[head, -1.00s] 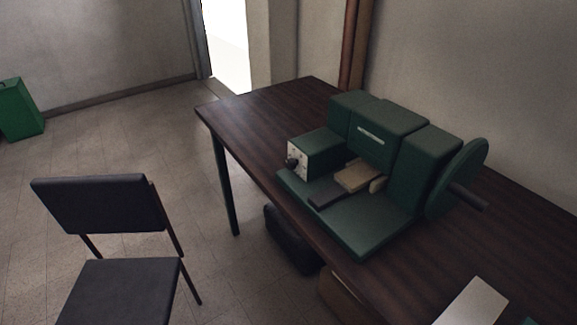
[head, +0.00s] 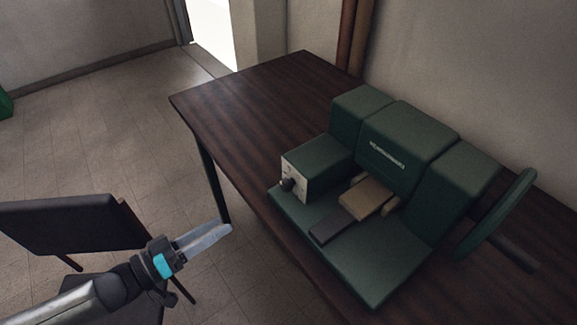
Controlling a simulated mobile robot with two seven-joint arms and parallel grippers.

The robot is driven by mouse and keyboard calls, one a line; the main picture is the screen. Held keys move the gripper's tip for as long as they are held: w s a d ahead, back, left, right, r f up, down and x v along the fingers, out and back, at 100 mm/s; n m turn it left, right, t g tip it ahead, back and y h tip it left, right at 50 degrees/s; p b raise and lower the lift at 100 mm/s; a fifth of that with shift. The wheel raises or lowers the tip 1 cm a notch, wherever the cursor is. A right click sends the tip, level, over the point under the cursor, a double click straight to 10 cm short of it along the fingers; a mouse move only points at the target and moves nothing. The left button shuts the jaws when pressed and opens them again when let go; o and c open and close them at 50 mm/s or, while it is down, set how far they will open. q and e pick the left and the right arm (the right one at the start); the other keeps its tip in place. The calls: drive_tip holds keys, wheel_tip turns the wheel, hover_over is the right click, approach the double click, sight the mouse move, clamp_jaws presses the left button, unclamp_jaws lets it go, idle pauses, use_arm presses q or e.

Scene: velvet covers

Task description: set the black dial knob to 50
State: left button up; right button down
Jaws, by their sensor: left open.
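The black dial knob (head: 287,184) sits on the pale front plate (head: 297,177) of a small green box at the left end of the green machine (head: 388,180). The marks around it are too small to read. My left gripper (head: 229,230) is open and empty, to the left of and lower than the knob in the picture, clear of the table's front edge. Its fingers point right, toward the machine, and touch nothing. My right gripper is out of the picture.
The dark wooden table (head: 235,99) has free room at its far left end. A handwheel (head: 496,212) with a handle sticks out at the machine's right. A black chair (head: 70,226) stands at the left, partly behind my left arm. Open floor lies beyond it.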

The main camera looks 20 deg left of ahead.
sight(283, 187)
use_arm(q)
drive_tip(key=shift+h, duration=0.3)
drive_tip(key=x, duration=0.5)
drive_tip(key=r+b+x, duration=0.1)
drive_tip(key=x, duration=1)
drive_tip(key=shift+s+d+r, duration=0.25)
drive_tip(key=shift+d+r, duration=0.05)
drive_tip(key=shift+r, duration=0.1)
clamp_jaws()
